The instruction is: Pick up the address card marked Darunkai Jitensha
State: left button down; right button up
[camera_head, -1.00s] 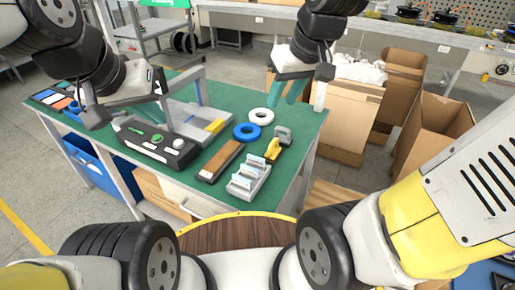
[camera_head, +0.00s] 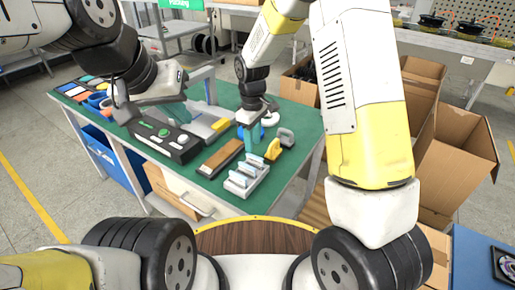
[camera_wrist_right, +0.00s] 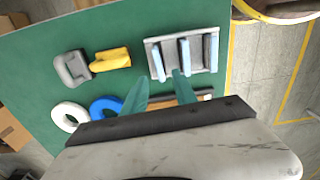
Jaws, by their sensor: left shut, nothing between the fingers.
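No card with readable lettering shows. Several small coloured flat pieces (camera_head: 73,91) lie at the far left end of the green table, too small to read, and I cannot tell whether the address card is among them. My left gripper (camera_head: 176,111) is shut and empty over the left half of the table, behind the black control box (camera_head: 162,140).
A grey rack with pale blue bars (camera_head: 246,180), a yellow part (camera_head: 273,150), a grey part (camera_head: 286,137) and a brown-topped strip (camera_head: 222,156) lie near the right gripper. White (camera_wrist_right: 69,116) and blue (camera_wrist_right: 104,107) rings lie beside it. Open cardboard boxes (camera_head: 455,150) stand right of the table.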

aim_at(254, 157)
notch_tip(254, 157, down, 8)
jog(key=shift+d+r, duration=0.1)
grip_shut()
dwell(0.4)
